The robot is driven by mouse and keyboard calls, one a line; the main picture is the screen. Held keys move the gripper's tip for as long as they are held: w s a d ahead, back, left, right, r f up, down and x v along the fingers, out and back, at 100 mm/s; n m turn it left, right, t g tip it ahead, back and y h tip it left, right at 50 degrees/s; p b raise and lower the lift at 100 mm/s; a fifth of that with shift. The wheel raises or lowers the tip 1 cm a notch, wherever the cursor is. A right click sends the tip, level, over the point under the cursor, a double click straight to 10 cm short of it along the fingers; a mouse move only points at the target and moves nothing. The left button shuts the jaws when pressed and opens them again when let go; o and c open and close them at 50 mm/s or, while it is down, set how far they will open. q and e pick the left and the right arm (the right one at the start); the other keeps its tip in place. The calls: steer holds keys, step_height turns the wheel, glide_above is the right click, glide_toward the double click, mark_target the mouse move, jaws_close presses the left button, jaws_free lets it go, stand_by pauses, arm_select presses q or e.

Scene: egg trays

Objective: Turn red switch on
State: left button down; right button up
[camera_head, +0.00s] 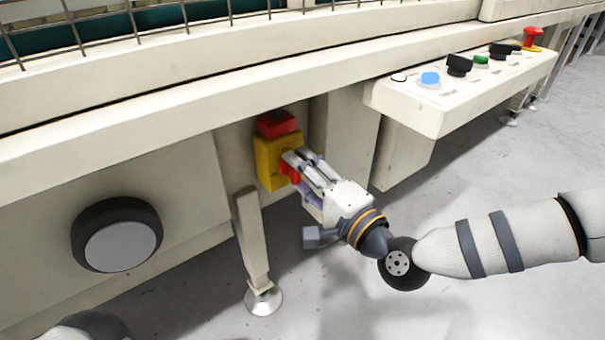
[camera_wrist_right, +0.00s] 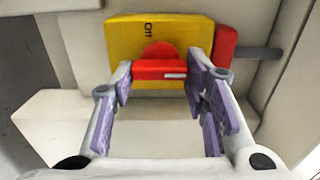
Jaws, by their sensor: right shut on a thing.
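The red switch is a rotary knob (camera_wrist_right: 158,68) on a yellow plate (camera_wrist_right: 120,42) marked "Off", seen in the right wrist view. The knob's bar lies level across the picture, with a white mark toward its right end. My right gripper (camera_wrist_right: 160,72) has its purple-padded fingers at both ends of the bar and is shut on it. In the head view, the yellow box (camera_head: 266,165) sits under the machine's edge, and the right gripper (camera_head: 290,163) reaches it from the lower right, covering most of the red knob (camera_head: 287,172). My left gripper is not in view.
A red block (camera_head: 277,124) sits on top of the yellow box. A control panel (camera_head: 430,119) with several buttons juts out at right. A machine leg (camera_head: 252,240) stands left of my right gripper. Grey floor is open below.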

stand_by(0.5)
steer(key=o, duration=1.1)
steer(key=shift+o, duration=0.2)
steer(key=v, duration=1.2)
